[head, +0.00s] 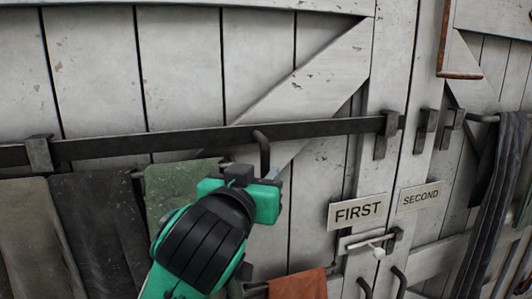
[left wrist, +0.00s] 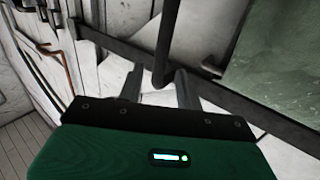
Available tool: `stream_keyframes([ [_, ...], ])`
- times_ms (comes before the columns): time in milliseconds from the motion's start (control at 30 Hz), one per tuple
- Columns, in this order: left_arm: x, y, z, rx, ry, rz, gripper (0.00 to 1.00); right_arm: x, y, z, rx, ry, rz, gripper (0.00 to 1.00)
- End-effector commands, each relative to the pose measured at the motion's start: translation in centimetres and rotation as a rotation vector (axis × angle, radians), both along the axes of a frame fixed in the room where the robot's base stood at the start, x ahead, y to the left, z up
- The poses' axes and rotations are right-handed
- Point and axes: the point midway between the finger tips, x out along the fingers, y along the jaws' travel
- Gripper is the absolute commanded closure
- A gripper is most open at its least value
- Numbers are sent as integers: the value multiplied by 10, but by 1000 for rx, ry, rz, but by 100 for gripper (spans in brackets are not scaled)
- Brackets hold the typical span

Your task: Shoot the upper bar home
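The upper bar (head: 200,140) is a long dark metal bar across the pale plank door. It passes through a bracket at the left (head: 38,153), and its right end sits at the bracket by the door's edge (head: 381,140). A bent dark handle (head: 263,148) hangs from the bar; it also shows in the left wrist view (left wrist: 164,42). My left gripper (head: 250,174) is just below the bar. In the left wrist view its fingers (left wrist: 162,84) are apart, with the handle's lower end between them and gaps visible. My right gripper is out of view.
Two more brackets (head: 426,130) (head: 449,128) stand right of the bar's end, across the door seam. Signs read FIRST (head: 357,212) and SECOND (head: 420,196). A small bolt (head: 368,239) sits below. Cloths hang left, including a green one (head: 172,190), and dark cloth hangs right (head: 505,165).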

Motion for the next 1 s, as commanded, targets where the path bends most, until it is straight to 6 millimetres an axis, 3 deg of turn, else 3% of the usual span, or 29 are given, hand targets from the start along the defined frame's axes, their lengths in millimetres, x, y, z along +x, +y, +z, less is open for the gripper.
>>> stream_keyframes([
  [133, 27, -7, 3, 3, 2, 2, 64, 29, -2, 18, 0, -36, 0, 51],
  [267, 42, -11, 2, 2, 2, 2, 64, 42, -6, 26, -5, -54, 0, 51],
  [700, 51, -14, -1, 0, 0, 1, 64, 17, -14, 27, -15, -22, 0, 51],
  [900, 51, -14, 0, 0, 0, 0, 100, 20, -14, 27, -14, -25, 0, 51],
  [1000, 51, -14, 0, 0, 0, 1, 100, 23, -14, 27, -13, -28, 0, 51],
])
